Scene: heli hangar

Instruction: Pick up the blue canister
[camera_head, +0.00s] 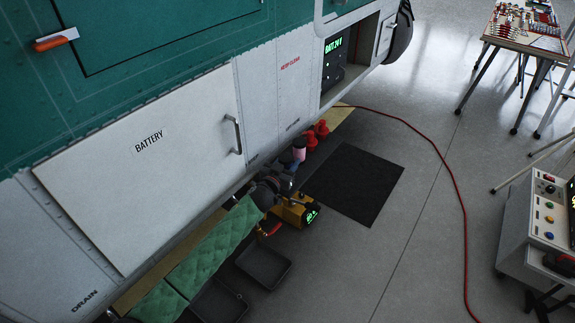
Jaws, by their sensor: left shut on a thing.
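My left gripper (291,171) is low in the middle of the head view, beside the lower edge of the green and white helicopter. It is small and partly dark in the picture. It is shut on the blue canister (299,154), a small blue thing with a pale pinkish part at its upper end. The fingers hide part of the canister. My right gripper is not in view.
Red objects (316,132) stand just beyond the canister. A yellow device (295,212) with a green display, dark trays (264,262) and a green quilted pad (205,250) are nearby. A black mat (353,184) and red cable (448,172) lie on open floor.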

